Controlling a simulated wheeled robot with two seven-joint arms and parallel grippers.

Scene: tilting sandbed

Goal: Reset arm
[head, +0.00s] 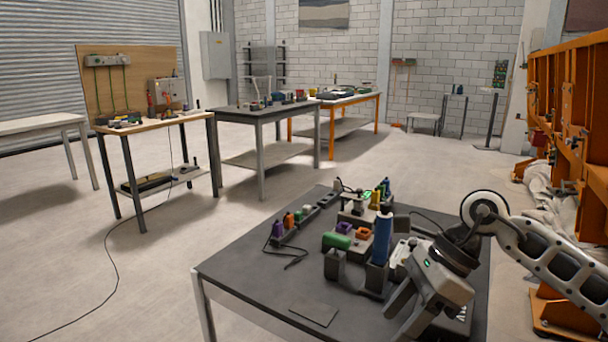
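My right arm (548,248) comes in from the right edge, bent at a round white joint. Its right gripper (402,318) hangs at the right part of the dark table (255,268), pointing down and to the left. I cannot tell whether its fingers are open or shut, or whether they touch the table. No object is clearly seen between them. The gripper is just right of a blue cylinder (382,238) standing in a dark holder, and it hides part of the equipment behind it. My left arm and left gripper are not in view.
On the dark table lie a green cylinder (336,241), orange and purple pieces in racks, and a dark flat pad (314,314). The table's front left is clear. Workbenches (262,115) stand behind, and an orange steel frame (570,120) stands at right.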

